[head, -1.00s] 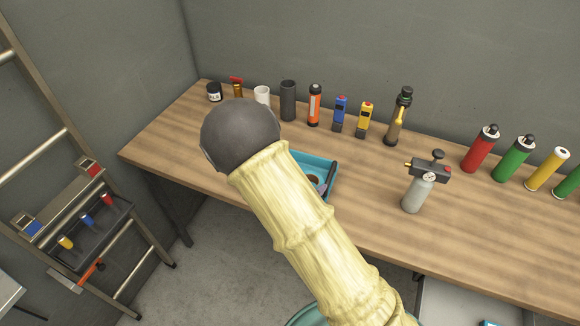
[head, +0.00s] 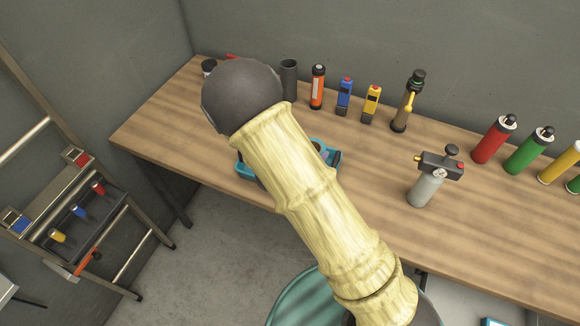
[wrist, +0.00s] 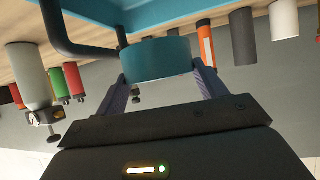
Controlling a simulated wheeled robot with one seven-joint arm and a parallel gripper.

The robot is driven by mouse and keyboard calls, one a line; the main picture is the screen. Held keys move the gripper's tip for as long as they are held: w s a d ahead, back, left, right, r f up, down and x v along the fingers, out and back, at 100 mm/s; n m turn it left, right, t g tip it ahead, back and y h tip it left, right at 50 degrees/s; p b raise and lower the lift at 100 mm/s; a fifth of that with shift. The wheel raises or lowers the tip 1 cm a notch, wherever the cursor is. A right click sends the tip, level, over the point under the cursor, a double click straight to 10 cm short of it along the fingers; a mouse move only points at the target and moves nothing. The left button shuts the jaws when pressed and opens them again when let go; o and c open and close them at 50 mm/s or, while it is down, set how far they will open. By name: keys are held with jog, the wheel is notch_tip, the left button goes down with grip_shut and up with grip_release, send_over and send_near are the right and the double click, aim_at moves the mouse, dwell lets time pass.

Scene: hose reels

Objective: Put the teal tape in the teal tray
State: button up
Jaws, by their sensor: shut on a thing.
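The teal tape (wrist: 155,58) shows in the wrist view as a short teal roll. My gripper (wrist: 159,68) is shut on it, with one finger at each side. The teal tray (wrist: 185,12) fills the top of the wrist view, close to the tape; I cannot tell whether they touch. In the head view the teal tray (head: 244,169) lies near the bench's front edge, with its dark handle at the right end. My arm covers much of it. My gripper and the tape are mostly hidden behind the arm in the head view.
A grey torch bottle (head: 427,187) stands right of the tray. A row of tubes, tools and a blue device (head: 344,97) stands along the back of the wooden bench (head: 480,220). Red (head: 494,140) and green cylinders stand at right. A ladder (head: 40,130) stands at left.

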jog(key=shift+f+p, duration=0.5)
jog(key=shift+f, duration=2.4)
jog(key=shift+f, duration=0.15)
jog(key=shift+f+p, duration=0.45)
jog(key=shift+f, duration=1.5)
jog(key=shift+f, duration=0.15)
jog(key=o, duration=1)
